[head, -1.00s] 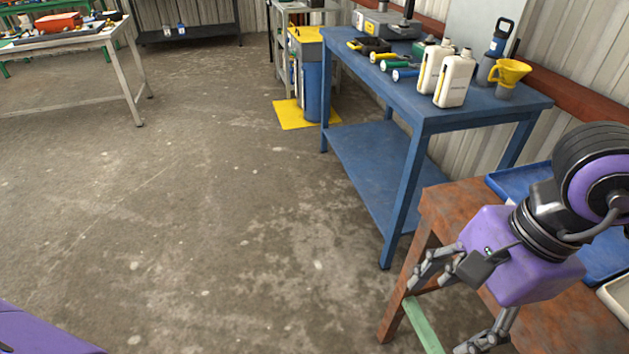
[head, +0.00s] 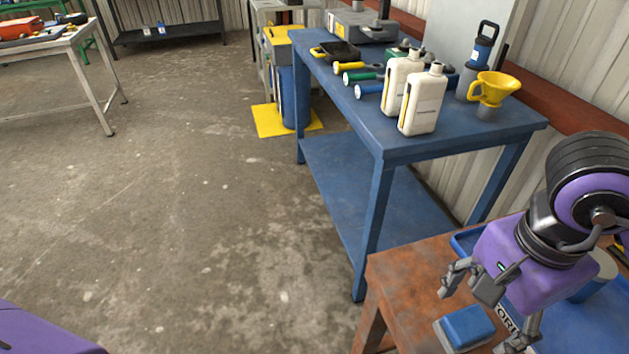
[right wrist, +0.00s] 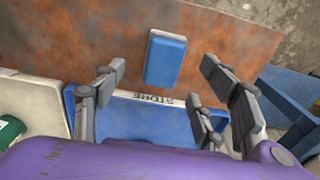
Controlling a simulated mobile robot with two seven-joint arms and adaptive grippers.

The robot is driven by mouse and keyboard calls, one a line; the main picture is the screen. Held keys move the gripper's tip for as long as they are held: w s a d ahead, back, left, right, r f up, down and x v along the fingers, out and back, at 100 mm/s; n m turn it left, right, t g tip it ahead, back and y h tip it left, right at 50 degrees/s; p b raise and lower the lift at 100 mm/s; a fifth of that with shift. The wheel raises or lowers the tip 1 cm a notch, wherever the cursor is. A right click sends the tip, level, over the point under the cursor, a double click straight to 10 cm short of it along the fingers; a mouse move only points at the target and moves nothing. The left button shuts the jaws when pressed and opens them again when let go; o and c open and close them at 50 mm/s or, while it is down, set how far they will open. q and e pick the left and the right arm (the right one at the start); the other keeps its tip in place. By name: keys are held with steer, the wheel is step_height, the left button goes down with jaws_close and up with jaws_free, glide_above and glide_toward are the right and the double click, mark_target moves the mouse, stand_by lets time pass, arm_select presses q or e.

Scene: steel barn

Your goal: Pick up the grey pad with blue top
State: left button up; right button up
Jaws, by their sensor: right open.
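The grey pad with blue top (head: 466,327) lies flat on the rusty brown table near the bottom of the head view. In the right wrist view the pad (right wrist: 165,60) shows its blue top and a thin grey edge, beyond my fingertips and between them. My right gripper (head: 490,312) is open and empty, above the table and beside the pad, apart from it. Its spread fingers also show in the right wrist view (right wrist: 165,88). My left gripper is not in view.
A blue tray with lettering on its rim (right wrist: 150,98) lies right beside the pad. The rusty table (head: 400,280) is bare left of the pad. A blue workbench (head: 400,148) stands behind, holding white bottles (head: 422,105), a yellow funnel (head: 497,87) and flashlights.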

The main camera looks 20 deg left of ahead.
mark_target(470, 322)
steer(key=f, duration=0.6)
steer(key=shift+w+a+f, duration=0.1)
steer(key=shift+w+f, duration=0.05)
steer(key=shift+w, duration=0.05)
steer(key=shift+c, duration=0.3)
steer(key=c, duration=1.2)
